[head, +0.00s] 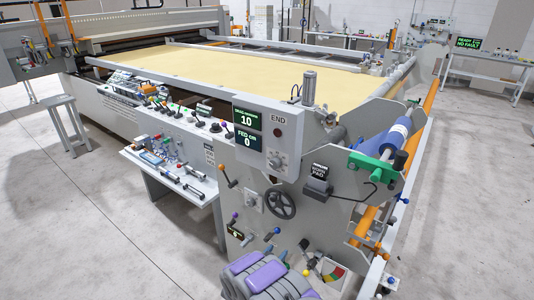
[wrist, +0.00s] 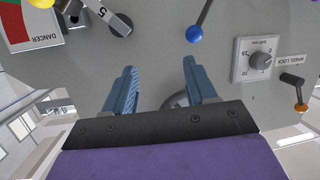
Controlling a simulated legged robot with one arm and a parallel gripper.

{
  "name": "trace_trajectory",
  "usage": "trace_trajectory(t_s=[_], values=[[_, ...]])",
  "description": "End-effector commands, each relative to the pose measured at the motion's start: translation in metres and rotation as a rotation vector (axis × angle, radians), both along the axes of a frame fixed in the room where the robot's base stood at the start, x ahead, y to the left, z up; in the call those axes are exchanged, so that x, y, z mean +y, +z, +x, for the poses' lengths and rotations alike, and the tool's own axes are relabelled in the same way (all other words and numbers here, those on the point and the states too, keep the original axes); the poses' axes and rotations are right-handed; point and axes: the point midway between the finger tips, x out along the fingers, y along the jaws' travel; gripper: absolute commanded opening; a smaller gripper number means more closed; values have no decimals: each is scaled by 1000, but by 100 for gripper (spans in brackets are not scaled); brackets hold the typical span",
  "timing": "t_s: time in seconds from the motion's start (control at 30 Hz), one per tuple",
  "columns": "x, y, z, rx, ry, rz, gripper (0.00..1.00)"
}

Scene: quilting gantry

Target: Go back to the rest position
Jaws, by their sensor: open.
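My gripper (wrist: 158,66) shows in the wrist view with its two ridged blue fingers spread apart and nothing between them. A grey machine panel (wrist: 150,30) lies beyond the fingertips, and the picture of it is upside down. A rounded grey part shows behind the fingers, mostly hidden. In the head view my purple and grey arm is folded low at the bottom centre, in front of the machine's end plate (head: 240,232). The fingers are hard to make out there.
Around the gripper are a blue-ball lever (wrist: 194,33), a dial (wrist: 262,58), an orange-tipped lever (wrist: 300,107) and a dancer gauge (wrist: 32,22). The end plate carries a handwheel (head: 281,203) and a blue roll (head: 386,140). Clear floor (head: 480,200) lies right of the machine.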

Motion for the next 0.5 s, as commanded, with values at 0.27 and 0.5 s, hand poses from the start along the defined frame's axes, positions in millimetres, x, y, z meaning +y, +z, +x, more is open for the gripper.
trace_trajectory(t_s=[0.27, 0.5], values=[[5, 76, 38, 101, 121, 133, 56], [5, 136, 36, 224, 212, 226, 56]])
